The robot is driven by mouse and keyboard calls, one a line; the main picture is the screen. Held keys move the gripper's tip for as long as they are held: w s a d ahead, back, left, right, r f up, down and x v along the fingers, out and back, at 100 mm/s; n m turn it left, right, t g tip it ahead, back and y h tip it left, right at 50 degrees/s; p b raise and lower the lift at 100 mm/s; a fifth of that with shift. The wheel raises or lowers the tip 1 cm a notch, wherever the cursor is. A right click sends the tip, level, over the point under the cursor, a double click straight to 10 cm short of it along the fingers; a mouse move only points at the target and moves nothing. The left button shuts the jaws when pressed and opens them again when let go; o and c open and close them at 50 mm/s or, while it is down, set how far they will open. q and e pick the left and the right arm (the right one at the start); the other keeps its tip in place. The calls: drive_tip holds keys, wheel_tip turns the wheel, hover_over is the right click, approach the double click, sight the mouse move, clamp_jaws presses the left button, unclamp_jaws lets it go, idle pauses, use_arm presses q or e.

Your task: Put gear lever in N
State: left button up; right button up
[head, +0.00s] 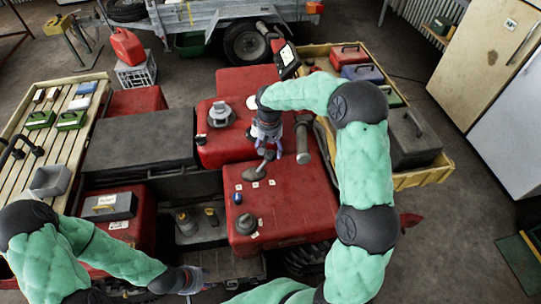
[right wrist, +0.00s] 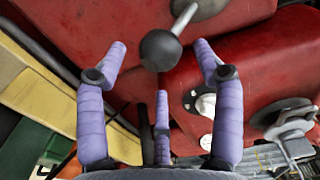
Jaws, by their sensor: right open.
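The gear lever (head: 263,165) stands on the red body of the quad, rising from a dark round base, with small white labels (head: 256,184) beside it that I cannot read. Its black ball knob (right wrist: 160,50) shows in the right wrist view between my fingertips, with a gap on both sides. My right gripper (head: 267,138) is open above the knob in the head view. My left gripper (head: 190,280) is low at the left of the quad, away from the lever; its fingers are too small and dark to read.
A grey upright cylinder (head: 303,140) stands close to the right of my right gripper. A black knob (head: 246,224) and a blue button (head: 238,198) are on the red panel nearer me. A slatted rack (head: 40,150) with boxes is at the left, and a yellow-edged rack (head: 425,177) at the right.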

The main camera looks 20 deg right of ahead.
sight(270, 152)
drive_tip(key=shift+f, duration=2)
clamp_jaws()
